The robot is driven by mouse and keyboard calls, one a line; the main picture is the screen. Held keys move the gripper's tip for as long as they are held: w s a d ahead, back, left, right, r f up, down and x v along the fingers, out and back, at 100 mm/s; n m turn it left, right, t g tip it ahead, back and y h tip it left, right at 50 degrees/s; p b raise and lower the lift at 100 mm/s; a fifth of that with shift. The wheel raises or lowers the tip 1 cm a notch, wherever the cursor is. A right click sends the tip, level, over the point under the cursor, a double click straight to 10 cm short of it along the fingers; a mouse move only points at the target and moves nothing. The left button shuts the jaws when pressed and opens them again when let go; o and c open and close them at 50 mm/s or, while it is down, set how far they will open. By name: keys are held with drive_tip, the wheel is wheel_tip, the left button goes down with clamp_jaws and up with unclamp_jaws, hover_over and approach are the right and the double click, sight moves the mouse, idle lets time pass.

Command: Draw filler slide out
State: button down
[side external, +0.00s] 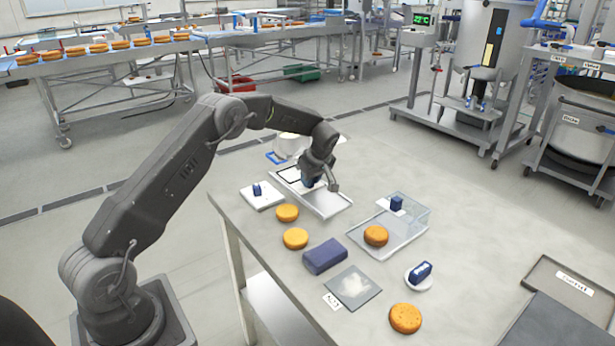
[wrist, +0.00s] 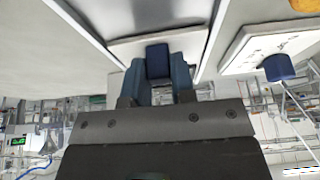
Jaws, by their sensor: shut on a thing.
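My gripper (side external: 313,182) is low over a pale, rimmed tray-like unit (side external: 334,208) at the back of the table. In the wrist view, its two blue fingers are shut on a dark blue block handle (wrist: 157,61). A pale plate (wrist: 125,46) shows behind the handle, between two light rails (wrist: 78,22). I take this plate with its handle to be the filler slide. In the side view, my gripper and wrist hide the handle and part of the unit. How far the slide is out cannot be told.
A white plate with a blue knob (side external: 257,190) stands close left of the unit. Orange rounds (side external: 287,213), a dark blue block (side external: 325,256) and a grey square plate (side external: 352,288) lie nearer. A clear-walled tray (side external: 408,238) with a round stands to the right.

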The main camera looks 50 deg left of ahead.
drive_tip(key=d, duration=1)
drive_tip(key=shift+d, duration=0.1)
drive_tip(key=c, duration=1.3)
unclamp_jaws()
drive_tip(key=shift+d, duration=0.1)
drive_tip(key=o, duration=0.3)
drive_tip(key=shift+a, duration=0.2)
drive_tip(key=shift+o, duration=0.2)
drive_tip(key=v, duration=1.4)
drive_tip(key=shift+a, duration=0.1)
